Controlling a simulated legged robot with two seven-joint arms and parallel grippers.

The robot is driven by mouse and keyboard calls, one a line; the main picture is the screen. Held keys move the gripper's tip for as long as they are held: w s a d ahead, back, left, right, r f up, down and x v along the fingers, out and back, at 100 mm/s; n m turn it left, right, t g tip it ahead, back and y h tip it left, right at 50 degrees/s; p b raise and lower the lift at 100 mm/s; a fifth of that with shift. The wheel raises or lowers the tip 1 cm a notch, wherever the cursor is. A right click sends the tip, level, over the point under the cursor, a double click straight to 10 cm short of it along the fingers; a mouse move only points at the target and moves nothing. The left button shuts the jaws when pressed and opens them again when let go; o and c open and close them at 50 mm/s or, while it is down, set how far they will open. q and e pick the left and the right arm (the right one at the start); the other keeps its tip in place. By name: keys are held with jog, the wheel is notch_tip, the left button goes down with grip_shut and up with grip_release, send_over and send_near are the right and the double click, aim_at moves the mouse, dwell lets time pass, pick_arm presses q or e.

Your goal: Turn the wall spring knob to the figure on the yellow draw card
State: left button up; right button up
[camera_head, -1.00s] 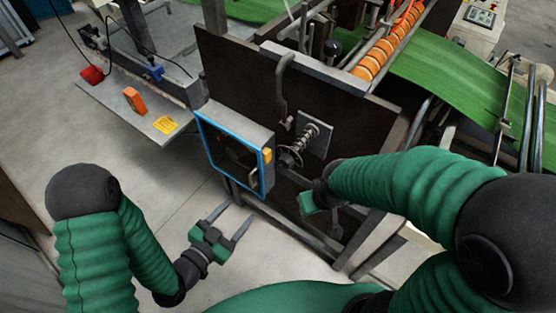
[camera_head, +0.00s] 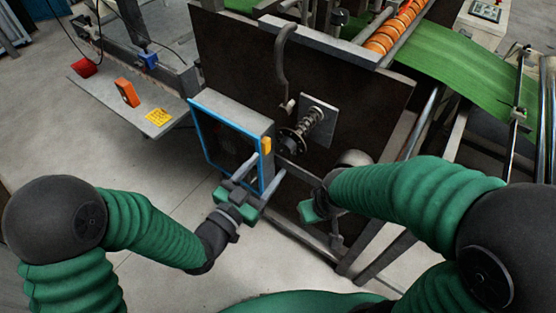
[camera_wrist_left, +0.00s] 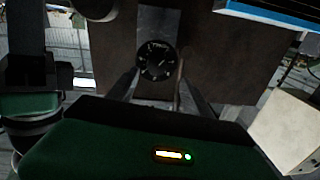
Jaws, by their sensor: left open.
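The wall spring knob shows in the head view as a dark dial (camera_head: 291,142) at the end of a spring shaft on a grey plate. In the left wrist view the dial (camera_wrist_left: 156,60) faces me, with pale marks too small to read. My left gripper (camera_head: 268,165) is open and empty, in front of the blue-edged box and below the knob. Its fingers (camera_wrist_left: 160,80) appear on both sides of the dial in the wrist view, apart from it as far as I can tell. The yellow card (camera_head: 158,117) lies on the grey shelf; its figure is unreadable. My right gripper (camera_head: 312,208) is mostly hidden.
The blue-edged box (camera_head: 222,100) stands just left of the knob. A curved grey lever (camera_head: 281,65) hangs above it. An orange block (camera_head: 127,92) and a red item (camera_head: 84,67) sit on the shelf (camera_head: 98,88). Green sheet (camera_head: 470,75) runs at right.

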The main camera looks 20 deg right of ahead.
aim_at(286, 150)
pick_arm(q)
jog(key=x, duration=0.5)
jog(key=s+p+x, duration=0.1)
jog(key=x, duration=0.1)
jog(key=shift+w+d+r, duration=0.1)
jog(key=shift+w+d, duration=0.2)
jog(key=shift+d, duration=0.35)
jog(key=shift+a, duration=0.6)
jog(key=shift+c, duration=0.7)
jog(key=shift+w, duration=0.1)
jog(key=c, duration=0.5)
jog(key=shift+d+r, duration=0.1)
jog(key=shift+d, duration=0.2)
grip_shut()
jog(key=shift+a, duration=0.15)
pick_arm(e)
jog(key=shift+w+d+r, duration=0.1)
jog(key=shift+d+r, duration=0.35)
jog(key=shift+r, duration=0.3)
